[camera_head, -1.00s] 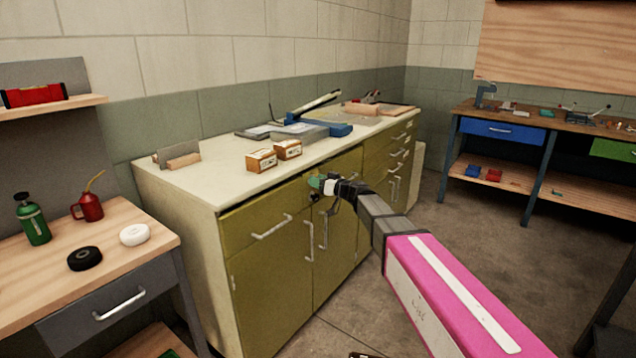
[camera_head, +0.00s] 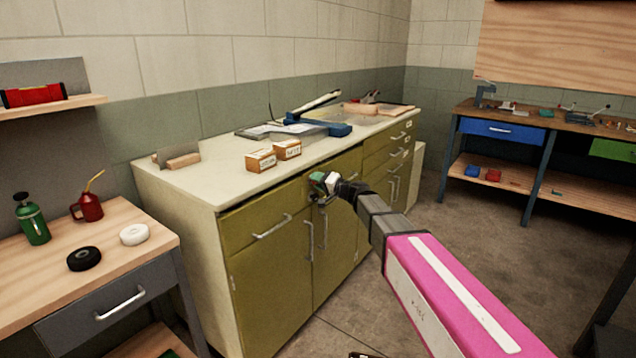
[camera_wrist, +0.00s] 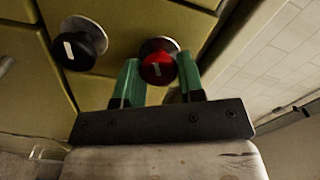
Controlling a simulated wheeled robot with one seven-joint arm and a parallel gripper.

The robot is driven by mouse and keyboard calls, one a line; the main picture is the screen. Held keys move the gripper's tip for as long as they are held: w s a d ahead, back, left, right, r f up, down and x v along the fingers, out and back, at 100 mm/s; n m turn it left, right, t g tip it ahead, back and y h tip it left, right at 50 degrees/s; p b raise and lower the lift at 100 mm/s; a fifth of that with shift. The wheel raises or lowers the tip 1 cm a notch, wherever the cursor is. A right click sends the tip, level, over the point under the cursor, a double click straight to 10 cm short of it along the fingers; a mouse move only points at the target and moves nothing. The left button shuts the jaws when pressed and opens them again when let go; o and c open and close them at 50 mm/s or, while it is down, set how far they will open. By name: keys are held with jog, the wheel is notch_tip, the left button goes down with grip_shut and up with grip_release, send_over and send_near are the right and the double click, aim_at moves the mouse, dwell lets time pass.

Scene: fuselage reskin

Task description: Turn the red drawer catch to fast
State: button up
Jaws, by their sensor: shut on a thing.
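In the head view my gripper (camera_head: 318,180) is at the cabinet front, just below the worktop edge, and hides the catch. Which setting the mark points to cannot be read.
A black knob (camera_wrist: 80,44) with a white mark sits left of the red one in the wrist view. Bar handles (camera_head: 309,238) stick out from the cabinet doors below my gripper. Two small boxes (camera_head: 261,160) stand on the worktop. The floor at right is open.

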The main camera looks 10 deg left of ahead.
jog(key=m, duration=0.5)
jog(key=shift+f, duration=0.1)
jog(key=shift+m, duration=0.4)
jog(key=o, duration=0.9)
jog(key=shift+d, duration=0.1)
jog(key=v, duration=1)
jog(key=shift+s+d, duration=0.2)
jog(key=shift+d, duration=0.1)
